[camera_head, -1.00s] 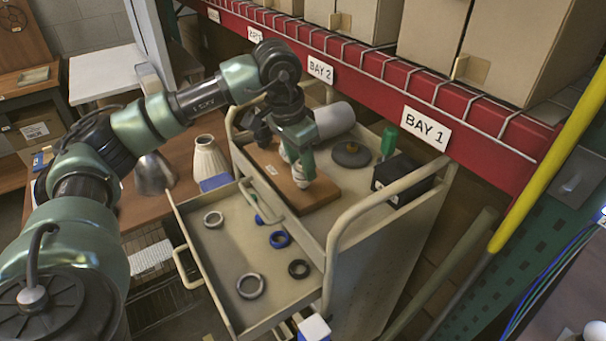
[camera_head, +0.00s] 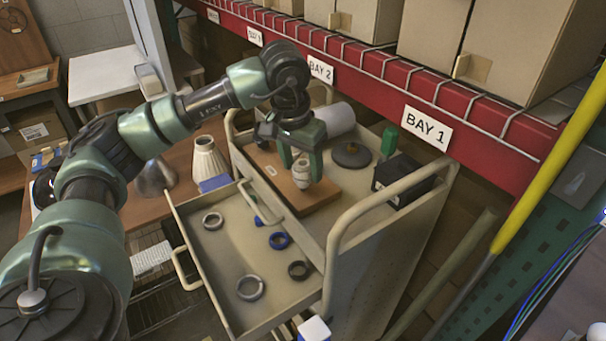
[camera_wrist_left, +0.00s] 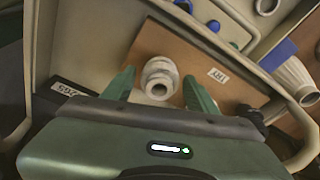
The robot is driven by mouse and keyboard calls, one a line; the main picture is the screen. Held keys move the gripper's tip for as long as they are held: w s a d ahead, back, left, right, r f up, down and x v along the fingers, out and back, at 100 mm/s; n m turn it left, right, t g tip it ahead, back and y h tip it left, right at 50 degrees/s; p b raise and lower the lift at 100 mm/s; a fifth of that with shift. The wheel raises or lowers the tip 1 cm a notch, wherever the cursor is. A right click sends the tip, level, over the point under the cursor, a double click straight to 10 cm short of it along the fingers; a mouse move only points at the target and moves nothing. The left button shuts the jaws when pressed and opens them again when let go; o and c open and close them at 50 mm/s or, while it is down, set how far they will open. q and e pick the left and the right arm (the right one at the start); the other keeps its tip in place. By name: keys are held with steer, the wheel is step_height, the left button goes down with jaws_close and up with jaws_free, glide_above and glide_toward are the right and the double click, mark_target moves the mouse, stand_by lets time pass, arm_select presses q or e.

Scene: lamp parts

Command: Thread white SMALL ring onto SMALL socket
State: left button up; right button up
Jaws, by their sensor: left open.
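A white socket (camera_head: 302,175) stands on the brown wooden board (camera_head: 322,193) on the cart top. In the left wrist view the socket (camera_wrist_left: 158,80) has a stepped, ribbed body with a round opening facing the camera. I cannot tell whether a separate white ring sits around it. My left gripper (camera_head: 302,168) is open, with one finger on each side of the socket. In the wrist view the open fingers (camera_wrist_left: 155,90) show gaps to it on both sides. A light ring (camera_head: 213,221) lies in the drawer; I cannot tell if it is the small one. My right gripper is not seen.
A black box (camera_head: 402,178), green object (camera_head: 389,142) and dark disc (camera_head: 351,155) stand right of the board. The red shelf (camera_head: 470,141) overhangs behind.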

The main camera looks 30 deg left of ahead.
arm_select(q)
steer(key=n, duration=0.4)
steer(key=shift+d+r+n+y, duration=0.1)
steer(key=shift+n+y, duration=0.2)
steer(key=shift+y, duration=0.1)
steer(key=n+p, duration=0.1)
steer(key=n, duration=0.3)
steer(key=shift+w+g+y, duration=0.15)
steer(key=shift+g+y, duration=0.25)
steer(key=shift+n, duration=1.1)
steer(key=n+p, duration=0.1)
steer(key=n, duration=0.2)
steer(key=shift+d+g+y, duration=0.1)
steer(key=shift+g+y, duration=0.2)
steer(key=shift+g, duration=0.1)
steer(key=shift+w+n, duration=0.1)
steer(key=shift+n, duration=0.9)
steer(key=n+g+p, duration=0.1)
steer(key=n, duration=0.2)
steer(key=n+p, duration=0.1)
steer(key=n, duration=0.3)
steer(key=shift+g, duration=0.4)
